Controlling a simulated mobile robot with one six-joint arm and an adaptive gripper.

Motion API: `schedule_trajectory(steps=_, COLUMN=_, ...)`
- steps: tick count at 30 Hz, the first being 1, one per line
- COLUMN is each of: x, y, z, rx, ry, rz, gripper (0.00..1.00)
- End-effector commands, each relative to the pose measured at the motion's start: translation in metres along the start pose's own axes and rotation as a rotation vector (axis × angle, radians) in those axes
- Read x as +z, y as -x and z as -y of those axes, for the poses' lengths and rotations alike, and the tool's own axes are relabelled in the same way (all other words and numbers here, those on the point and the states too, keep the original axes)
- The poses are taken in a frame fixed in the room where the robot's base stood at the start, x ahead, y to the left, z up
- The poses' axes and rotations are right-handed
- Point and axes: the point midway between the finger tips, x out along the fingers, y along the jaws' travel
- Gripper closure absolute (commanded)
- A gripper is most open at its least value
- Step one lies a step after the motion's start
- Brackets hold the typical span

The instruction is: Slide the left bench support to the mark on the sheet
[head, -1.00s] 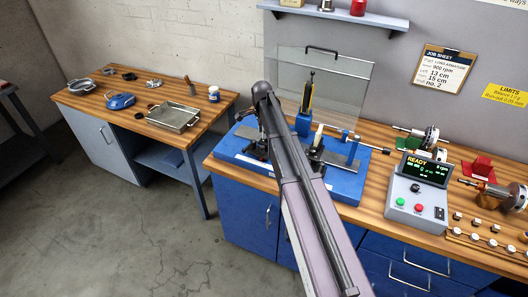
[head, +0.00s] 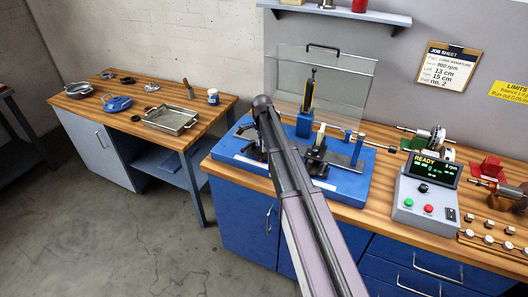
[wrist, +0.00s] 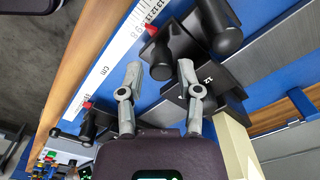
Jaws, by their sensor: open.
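The left bench support (wrist: 190,45) is a dark block with black knobs and a red pointer, standing on the blue bench beside the white cm ruler. In the wrist view it is just beyond my fingertips. In the head view my arm partly hides the left support. The job sheet (head: 449,66) reads left 13 cm, right 15 cm.
The blue balancing bench (head: 345,186) stands on the wooden worktop, with a clear guard (head: 345,75) upright behind it. The console (head: 425,190) showing READY is to the right, with rotors beyond it. A side table (head: 85,103) with a tray and tools is at left.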

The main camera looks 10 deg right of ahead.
Motion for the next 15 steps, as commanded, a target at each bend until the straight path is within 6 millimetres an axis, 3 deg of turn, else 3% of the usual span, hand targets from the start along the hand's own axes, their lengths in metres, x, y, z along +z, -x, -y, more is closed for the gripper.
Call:
schedule_trajectory(steps=6, x=0.0001, y=-0.012, z=0.0, rx=0.0, ry=0.0, rz=0.0, gripper=0.55)
schedule_trajectory(steps=15, x=0.0001, y=-0.0133, z=0.0, rx=0.0, ry=0.0, rz=0.0, gripper=0.55)
